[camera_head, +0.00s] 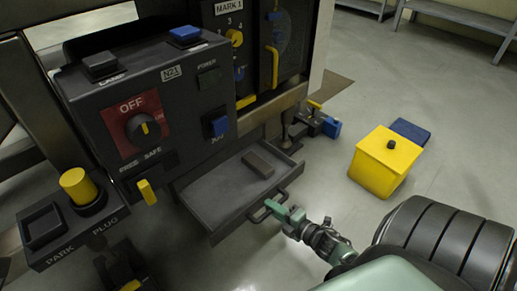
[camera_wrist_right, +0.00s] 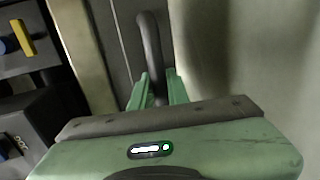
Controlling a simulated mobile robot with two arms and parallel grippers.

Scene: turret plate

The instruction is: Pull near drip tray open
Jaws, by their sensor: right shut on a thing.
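The drip tray (camera_head: 222,190) is a dark grey drawer below the control box, standing out from the machine with its inside showing. A dark block (camera_head: 258,164) lies in it. A bar handle (camera_head: 258,215) is on its front; the handle also shows in the right wrist view (camera_wrist_right: 149,42). My right gripper (camera_head: 278,208) is shut on the handle, its green fingers (camera_wrist_right: 157,88) on either side of the bar. My left gripper is not in view.
A dark control box (camera_head: 205,52) with knob and buttons overhangs the tray. A yellow box (camera_head: 384,163) and a blue block (camera_head: 410,131) stand on the floor at right. A yellow plug (camera_head: 77,186) is at left. The floor between tray and yellow box is clear.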

